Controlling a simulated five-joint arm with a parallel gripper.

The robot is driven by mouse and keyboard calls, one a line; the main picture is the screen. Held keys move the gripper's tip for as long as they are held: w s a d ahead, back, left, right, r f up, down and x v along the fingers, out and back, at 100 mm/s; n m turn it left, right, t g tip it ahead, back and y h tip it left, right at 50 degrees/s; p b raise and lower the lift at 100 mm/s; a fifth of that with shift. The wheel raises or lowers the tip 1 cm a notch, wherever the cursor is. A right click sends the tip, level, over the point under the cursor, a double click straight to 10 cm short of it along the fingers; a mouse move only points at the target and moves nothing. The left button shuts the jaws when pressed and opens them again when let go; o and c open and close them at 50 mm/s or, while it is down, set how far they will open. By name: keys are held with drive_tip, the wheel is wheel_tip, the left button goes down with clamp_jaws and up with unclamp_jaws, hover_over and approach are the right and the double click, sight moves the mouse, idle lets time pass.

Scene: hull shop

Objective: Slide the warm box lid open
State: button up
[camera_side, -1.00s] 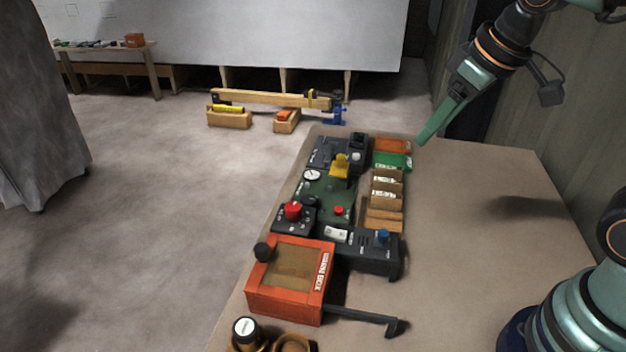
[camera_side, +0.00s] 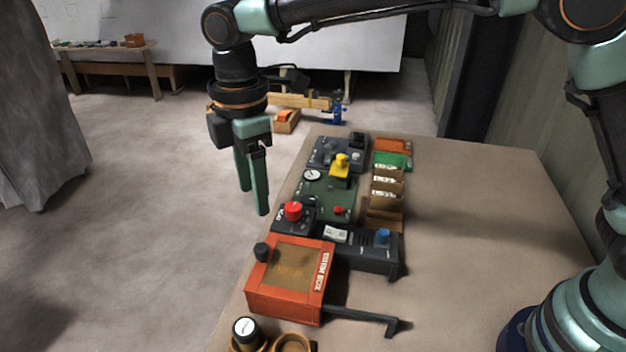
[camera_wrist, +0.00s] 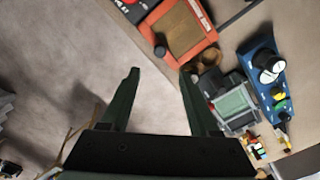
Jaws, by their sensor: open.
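The orange warm box (camera_side: 285,310) sits near the front left edge of the table in the side view. Its tan lid panel (camera_side: 292,268) lies in an orange frame, with a dark knob (camera_side: 262,251) at the upper left corner. A dark bar sticks out to the right of the box. My gripper (camera_side: 255,200) points down with its fingers apart and empty, behind the box's knob and above it in the side view. In the wrist view my gripper (camera_wrist: 162,85) is open, and the box (camera_wrist: 207,44) with its knob (camera_wrist: 161,51) shows beyond the fingertips.
Behind the box stand dark and green control panels with a red button (camera_side: 293,211), a yellow knob (camera_side: 340,165) and a blue knob (camera_side: 383,237). Wooden blocks (camera_side: 385,205) line their right side. A jar (camera_side: 246,333) stands in front. The table's right part is clear.

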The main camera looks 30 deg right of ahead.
sight(261, 247)
wheel_tip(261, 247, down, 12)
drive_tip(key=shift+f, duration=0.1)
idle(0.5)
clamp_jaws()
drive_tip(key=shift+a, duration=0.1)
idle(1.2)
